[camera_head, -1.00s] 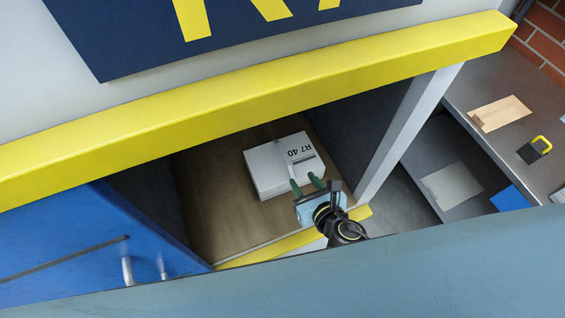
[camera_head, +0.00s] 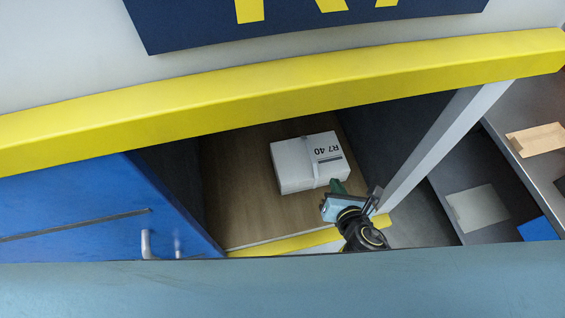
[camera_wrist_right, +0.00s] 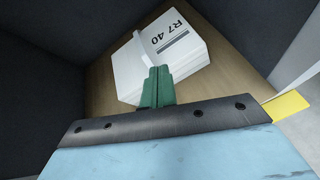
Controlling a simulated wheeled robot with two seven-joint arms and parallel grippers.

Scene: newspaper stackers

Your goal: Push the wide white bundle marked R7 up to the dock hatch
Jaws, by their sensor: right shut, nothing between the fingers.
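The white bundle marked R7 40 (camera_head: 296,165) lies flat on the wooden floor inside the dock hatch opening, with a pale strap around it. It also shows in the right wrist view (camera_wrist_right: 150,62), beyond the fingers. My right gripper (camera_head: 338,186) reaches in over the yellow sill and is shut with nothing in it. Its green fingertips (camera_wrist_right: 157,78) are at the bundle's near side; whether they touch it I cannot tell. The dock hatch (camera_head: 240,225) has its opening framed by a yellow beam above and a yellow sill below. My left gripper is not in view.
A blue door (camera_head: 85,210) with a handle stands at the left of the opening. A grey post (camera_head: 440,150) bounds the right side. Right of it, a shelf holds a brown envelope (camera_head: 537,140) and a grey sheet (camera_head: 478,208). Dark walls flank the bundle.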

